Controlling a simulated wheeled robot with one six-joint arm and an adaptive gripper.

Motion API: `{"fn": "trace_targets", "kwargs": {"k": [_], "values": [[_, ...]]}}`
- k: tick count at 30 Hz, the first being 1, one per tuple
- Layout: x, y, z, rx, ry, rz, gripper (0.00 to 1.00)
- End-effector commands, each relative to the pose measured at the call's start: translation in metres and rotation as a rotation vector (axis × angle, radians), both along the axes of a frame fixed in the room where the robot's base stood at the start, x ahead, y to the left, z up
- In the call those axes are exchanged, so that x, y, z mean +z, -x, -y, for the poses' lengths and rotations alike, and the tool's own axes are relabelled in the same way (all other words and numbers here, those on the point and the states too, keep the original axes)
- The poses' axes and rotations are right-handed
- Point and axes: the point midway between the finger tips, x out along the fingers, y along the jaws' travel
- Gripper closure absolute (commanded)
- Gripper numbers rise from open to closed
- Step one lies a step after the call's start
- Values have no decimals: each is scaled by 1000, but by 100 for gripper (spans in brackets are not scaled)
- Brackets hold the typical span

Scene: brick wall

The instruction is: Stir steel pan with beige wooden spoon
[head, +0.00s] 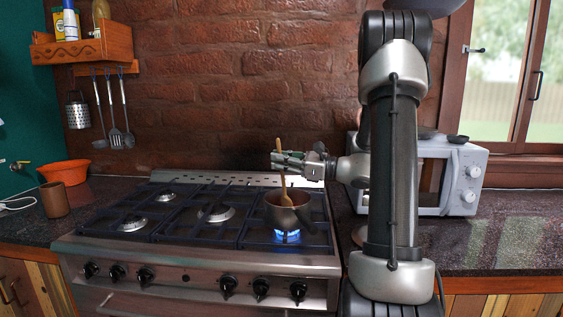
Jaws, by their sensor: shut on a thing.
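The steel pan (289,217) stands on the right front burner of the stove, with a blue flame under it. The beige wooden spoon (283,185) stands nearly upright, with its lower end at the pan's mouth. The pan's rim and the depth of the spoon's tip inside it are hard to make out. My gripper (285,161) is above the pan, shut on the spoon's handle, with the handle's top rising above the fingers.
A white microwave (437,177) stands right of my arm. The stove's other burners (215,212) are empty. An orange bowl (64,172) and a brown cup (54,200) sit on the left counter. Utensils (115,112) hang on the brick wall. The right counter front is clear.

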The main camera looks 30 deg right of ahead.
Motion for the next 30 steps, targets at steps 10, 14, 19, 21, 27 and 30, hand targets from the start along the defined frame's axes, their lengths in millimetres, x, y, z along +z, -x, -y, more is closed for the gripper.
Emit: {"fn": "trace_targets", "kwargs": {"k": [10,14,19,21,27,30], "values": [[19,2,-3,1,2,2,100],[31,3,-6,0,2,2,100],[45,4,-8,0,3,3,100],[51,4,-9,0,1,1,100],[68,6,-12,0,2,2,100],[77,7,-14,0,1,1,100]]}}
